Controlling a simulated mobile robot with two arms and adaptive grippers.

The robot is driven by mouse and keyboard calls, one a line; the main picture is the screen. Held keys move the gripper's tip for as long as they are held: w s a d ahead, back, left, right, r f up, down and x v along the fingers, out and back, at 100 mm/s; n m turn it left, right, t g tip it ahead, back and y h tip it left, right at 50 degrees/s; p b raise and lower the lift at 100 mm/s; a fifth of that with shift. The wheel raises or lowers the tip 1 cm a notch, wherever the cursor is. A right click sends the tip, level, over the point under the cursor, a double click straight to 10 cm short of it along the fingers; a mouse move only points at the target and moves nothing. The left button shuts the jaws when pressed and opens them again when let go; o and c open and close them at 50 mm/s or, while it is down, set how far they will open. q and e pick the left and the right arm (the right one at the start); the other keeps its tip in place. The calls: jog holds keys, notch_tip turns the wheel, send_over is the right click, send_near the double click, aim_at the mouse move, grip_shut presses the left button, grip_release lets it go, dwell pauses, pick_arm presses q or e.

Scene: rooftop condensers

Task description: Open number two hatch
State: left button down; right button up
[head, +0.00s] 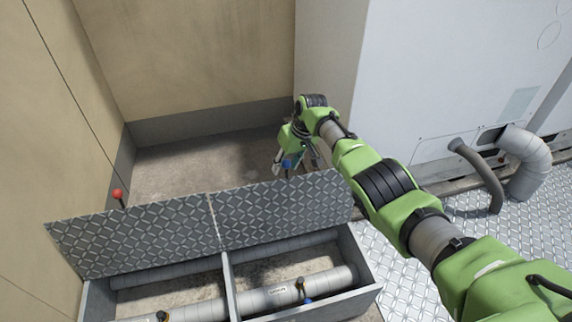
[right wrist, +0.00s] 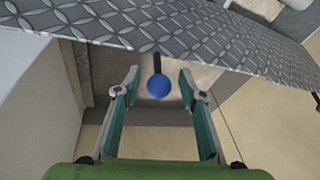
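A floor box holds two checker-plate hatch lids, a left lid (head: 135,235) and a right lid (head: 275,210). Both stand raised at the back edge, with the box open below them. I see no number on either lid. A blue knob (head: 288,164) on a dark stem stands out behind the right lid; it also shows in the right wrist view (right wrist: 158,87). My right gripper (head: 285,160) is behind the right lid. Its fingers are apart, one on each side of the blue knob, with gaps between. My left gripper is not in view.
A red knob (head: 117,193) sticks out behind the left lid. Pipes (head: 285,294) run inside the box (head: 228,285), which has a divider. A tan wall (head: 190,60) stands behind, and a grey unit (head: 440,75) with hoses stands at right. Plate flooring (head: 400,270) is clear at lower right.

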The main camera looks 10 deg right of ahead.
jog(key=shift+r, duration=0.1)
jog(key=shift+d+r, duration=0.15)
jog(key=shift+r, duration=0.3)
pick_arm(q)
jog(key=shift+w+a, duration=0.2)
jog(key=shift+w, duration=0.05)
pick_arm(e)
jog(key=v, duration=1.1)
jog(key=shift+s, duration=0.15)
jog(key=shift+f, duration=0.1)
